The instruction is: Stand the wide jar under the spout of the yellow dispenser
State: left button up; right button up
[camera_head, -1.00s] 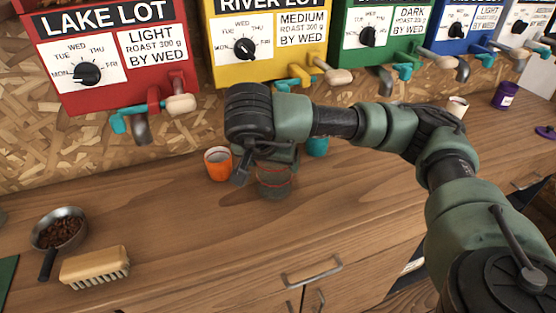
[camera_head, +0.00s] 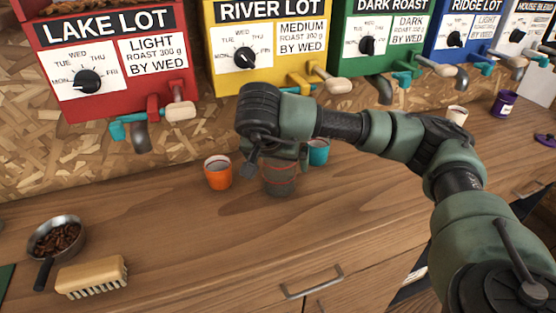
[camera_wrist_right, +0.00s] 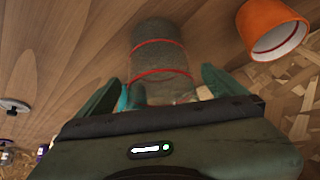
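The wide jar (camera_head: 279,180) is clear grey glass with red bands. It is upright over the wooden counter, below and in front of the yellow dispenser (camera_head: 268,45). My right gripper (camera_head: 277,157) reaches down over its top. The yellow dispenser's spout is mostly hidden behind my right arm. My left gripper is out of view.
An orange cup (camera_head: 218,173) stands close left of the jar, and a teal cup (camera_head: 319,152) close right. A pan of beans (camera_head: 56,240) and a brush (camera_head: 92,276) lie at left. Red (camera_head: 110,55) and green (camera_head: 380,40) dispensers flank the yellow one.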

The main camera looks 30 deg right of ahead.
jog(key=shift+a+r, duration=0.1)
jog(key=shift+r, duration=0.15)
jog(key=s+a+r+p, duration=0.1)
jog(key=s+a+r, duration=0.1)
jog(key=s+a, duration=0.7)
jog(key=shift+a, duration=0.5)
jog(key=shift+s, duration=0.15)
